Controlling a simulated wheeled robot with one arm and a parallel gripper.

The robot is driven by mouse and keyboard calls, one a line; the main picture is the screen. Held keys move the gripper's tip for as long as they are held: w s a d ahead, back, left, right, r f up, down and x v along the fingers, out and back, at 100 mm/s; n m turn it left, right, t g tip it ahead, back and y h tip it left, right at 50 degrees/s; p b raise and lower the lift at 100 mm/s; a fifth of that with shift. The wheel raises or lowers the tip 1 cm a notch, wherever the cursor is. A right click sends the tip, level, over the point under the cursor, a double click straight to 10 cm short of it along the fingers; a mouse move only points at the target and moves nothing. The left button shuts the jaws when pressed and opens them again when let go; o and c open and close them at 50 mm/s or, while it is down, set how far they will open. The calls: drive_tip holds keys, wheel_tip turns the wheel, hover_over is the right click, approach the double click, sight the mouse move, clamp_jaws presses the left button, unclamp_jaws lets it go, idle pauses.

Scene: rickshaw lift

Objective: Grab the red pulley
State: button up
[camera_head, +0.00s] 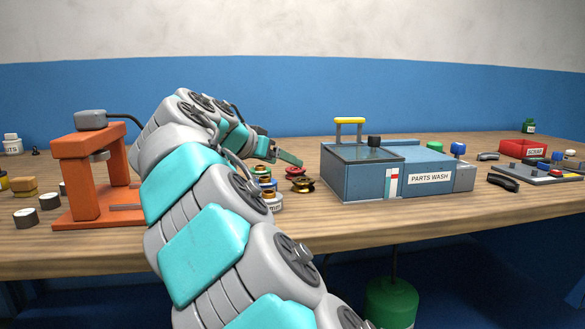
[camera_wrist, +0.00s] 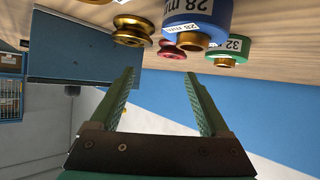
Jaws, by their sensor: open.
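The red pulley (camera_wrist: 172,49) shows small and partly hidden in the wrist view, between a gold pulley (camera_wrist: 132,30) and a blue cylinder labelled 28 mm (camera_wrist: 208,14). In the head view the red pulley (camera_head: 296,171) sits on the bench just behind the gold pulley (camera_head: 302,185). My gripper (camera_wrist: 158,82) is open, with nothing between its two green fingers. In the head view my gripper (camera_head: 288,159) is above and slightly left of the red pulley, apart from it.
A green piece labelled 32 mm (camera_wrist: 232,50) stands beside the blue one. The blue parts wash box (camera_head: 360,180) is close on the right. An orange press (camera_head: 88,180) stands left of my arm. A red scrap bin (camera_head: 522,149) is far right.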

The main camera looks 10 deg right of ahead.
sight(293, 170)
drive_tip(key=shift+w+a+f, duration=0.15)
drive_tip(key=shift+w, duration=0.25)
drive_tip(key=shift+w+a+f, duration=0.1)
drive_tip(key=shift+w+a, duration=0.05)
drive_tip(key=shift+w, duration=0.25)
drive_tip(key=shift+w+d+f+y+p, duration=0.2)
drive_tip(key=shift+f+y+p, duration=0.1)
drive_tip(key=shift+y, duration=0.1)
drive_tip(key=x, duration=0.7)
drive_tip(key=shift+w+p, duration=0.15)
drive_tip(key=shift+p, duration=0.25)
drive_tip(key=c, duration=1.1)
